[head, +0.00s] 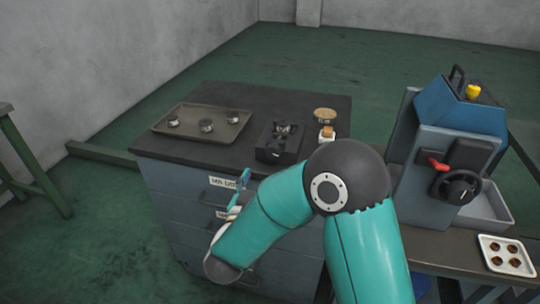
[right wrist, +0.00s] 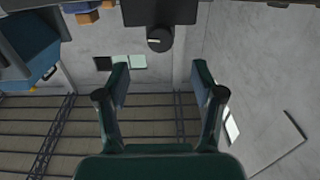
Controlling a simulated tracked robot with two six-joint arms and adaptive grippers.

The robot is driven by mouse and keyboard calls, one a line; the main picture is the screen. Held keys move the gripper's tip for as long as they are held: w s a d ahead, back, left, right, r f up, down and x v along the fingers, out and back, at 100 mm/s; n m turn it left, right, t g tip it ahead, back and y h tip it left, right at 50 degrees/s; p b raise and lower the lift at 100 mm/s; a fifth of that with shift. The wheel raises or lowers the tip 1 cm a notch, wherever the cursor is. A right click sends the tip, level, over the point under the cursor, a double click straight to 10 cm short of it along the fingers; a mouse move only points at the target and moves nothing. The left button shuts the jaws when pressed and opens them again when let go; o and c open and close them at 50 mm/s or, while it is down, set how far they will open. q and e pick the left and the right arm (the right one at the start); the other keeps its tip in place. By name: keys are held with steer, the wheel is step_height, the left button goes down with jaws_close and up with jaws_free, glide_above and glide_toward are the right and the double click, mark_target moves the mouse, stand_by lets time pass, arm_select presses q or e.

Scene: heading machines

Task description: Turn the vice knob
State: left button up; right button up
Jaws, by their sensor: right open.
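The dark vice block (head: 281,142) sits on the cabinet top in the head view. Its knob is not clearly visible there. In the right wrist view, a round dark knob (right wrist: 160,39) with a light mark sits at the lower edge of a dark block (right wrist: 160,11). The knob is beyond my right gripper (right wrist: 160,85), roughly centred between its fingers and apart from them. The gripper is open with nothing between the fingers. In the head view my teal right arm bends down in front of the cabinet, and its hand is partly hidden there. My left gripper is out of view.
A tray (head: 188,135) with several metal parts lies left on the cabinet (head: 175,183). A round piece (head: 325,115) and a small wooden-topped item (head: 327,133) are right of the vice. A blue machine (head: 455,125) with a black handwheel (head: 458,187) stands right, near a white tray (head: 490,267).

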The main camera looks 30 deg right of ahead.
mark_target(272, 155)
steer(key=p+x, duration=0.1)
steer(key=x, duration=0.8)
steer(key=c, duration=1.1)
